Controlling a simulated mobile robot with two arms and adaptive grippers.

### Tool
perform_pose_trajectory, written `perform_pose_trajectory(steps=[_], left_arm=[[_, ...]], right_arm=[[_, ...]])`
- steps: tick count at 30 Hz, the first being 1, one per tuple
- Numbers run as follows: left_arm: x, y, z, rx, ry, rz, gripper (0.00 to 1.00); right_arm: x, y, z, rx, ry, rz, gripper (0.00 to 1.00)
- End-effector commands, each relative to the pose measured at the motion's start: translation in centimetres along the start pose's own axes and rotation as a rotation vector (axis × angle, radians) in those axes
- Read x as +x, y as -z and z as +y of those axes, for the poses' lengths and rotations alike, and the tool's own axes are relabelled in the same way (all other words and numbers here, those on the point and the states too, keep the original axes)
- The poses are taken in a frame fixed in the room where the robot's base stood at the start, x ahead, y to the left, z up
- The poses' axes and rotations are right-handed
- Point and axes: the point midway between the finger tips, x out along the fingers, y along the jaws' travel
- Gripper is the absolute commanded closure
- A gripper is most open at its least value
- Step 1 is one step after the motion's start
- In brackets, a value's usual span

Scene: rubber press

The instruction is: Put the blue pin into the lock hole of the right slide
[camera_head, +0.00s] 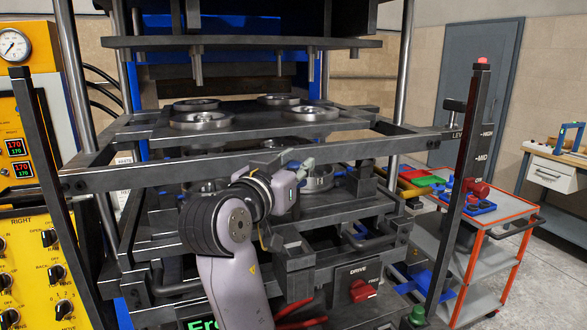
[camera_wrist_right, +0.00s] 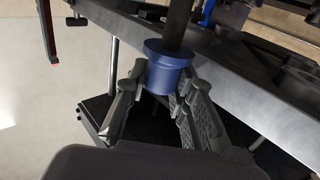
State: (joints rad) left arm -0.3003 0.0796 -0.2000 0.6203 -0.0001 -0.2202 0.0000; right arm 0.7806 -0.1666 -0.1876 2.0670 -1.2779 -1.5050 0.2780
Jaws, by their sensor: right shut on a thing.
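My right gripper (camera_head: 304,168) is above the lower platen of the press, beside a round ring mold (camera_head: 318,183). In the right wrist view, my right gripper (camera_wrist_right: 160,84) is shut on the blue pin (camera_wrist_right: 168,66). The pin shows as a blue stepped collar between the fingertips, with a dark round shaft (camera_wrist_right: 179,22) running away from it. In the head view the pin is hidden or too small to make out. A long steel bar (camera_wrist_right: 222,75) passes close to the pin. I cannot make out the lock hole of the right slide. My left gripper is not in view.
The press frame has a front steel rail (camera_head: 130,177) and a slanted post (camera_head: 470,160) at the right. Several ring molds (camera_head: 202,119) lie on the upper platen. A red-framed cart (camera_head: 508,222) with trays stands at the right. A control panel (camera_head: 40,255) stands at the left.

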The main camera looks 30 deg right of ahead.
Motion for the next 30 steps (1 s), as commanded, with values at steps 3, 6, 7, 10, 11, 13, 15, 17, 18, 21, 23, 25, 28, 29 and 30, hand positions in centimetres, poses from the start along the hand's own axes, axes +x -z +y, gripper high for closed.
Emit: perform_pose_trajectory(steps=[3, 6, 7, 10, 11, 13, 15, 17, 18, 21, 23, 25, 28, 29, 30], left_arm=[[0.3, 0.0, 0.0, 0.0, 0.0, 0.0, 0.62], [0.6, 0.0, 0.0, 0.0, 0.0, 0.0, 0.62], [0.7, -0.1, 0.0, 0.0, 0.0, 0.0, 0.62], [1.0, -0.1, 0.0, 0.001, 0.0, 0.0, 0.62], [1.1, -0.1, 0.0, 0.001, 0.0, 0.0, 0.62], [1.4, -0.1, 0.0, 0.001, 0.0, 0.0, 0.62], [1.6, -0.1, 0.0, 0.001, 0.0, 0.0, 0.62], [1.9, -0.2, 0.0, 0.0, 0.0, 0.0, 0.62], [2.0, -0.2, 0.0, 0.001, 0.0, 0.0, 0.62], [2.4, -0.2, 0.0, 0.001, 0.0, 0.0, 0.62], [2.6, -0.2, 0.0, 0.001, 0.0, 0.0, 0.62], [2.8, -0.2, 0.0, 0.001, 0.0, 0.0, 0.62], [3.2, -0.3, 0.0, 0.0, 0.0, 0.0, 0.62], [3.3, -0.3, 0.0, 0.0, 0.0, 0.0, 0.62], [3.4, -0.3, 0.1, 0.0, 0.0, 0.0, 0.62]], right_arm=[[0.0, -0.3, 0.0, 0.0, 0.0, 0.001, 1.0], [0.0, -0.7, 0.0, 0.0, 0.0, 0.001, 1.0], [0.0, -0.8, 0.0, 0.0, 0.0, 0.001, 1.0], [0.0, -1.3, 0.0, 0.0, 0.0, 0.001, 1.0], [0.0, -1.5, 0.0, 0.0, 0.0, 0.001, 1.0], [0.0, -1.8, 0.0, 0.0, 0.001, 0.001, 1.0], [0.0, -2.2, 0.0, 0.0, 0.001, 0.001, 1.0], [0.0, -2.5, 0.0, 0.0, 0.001, 0.001, 1.0], [0.0, -2.7, 0.0, 0.0, 0.001, 0.002, 1.0], [0.0, -3.2, 0.0, 0.0, 0.001, 0.002, 1.0], [0.0, -3.5, 0.0, -0.001, 0.001, 0.002, 1.0], [0.0, -3.8, 0.0, -0.001, 0.001, 0.002, 1.0], [0.0, -4.3, 0.0, -0.001, 0.001, 0.002, 1.0], [0.0, -4.5, 0.0, -0.001, 0.001, 0.002, 1.0], [0.0, -4.7, 0.0, -0.001, 0.001, 0.002, 1.0]])
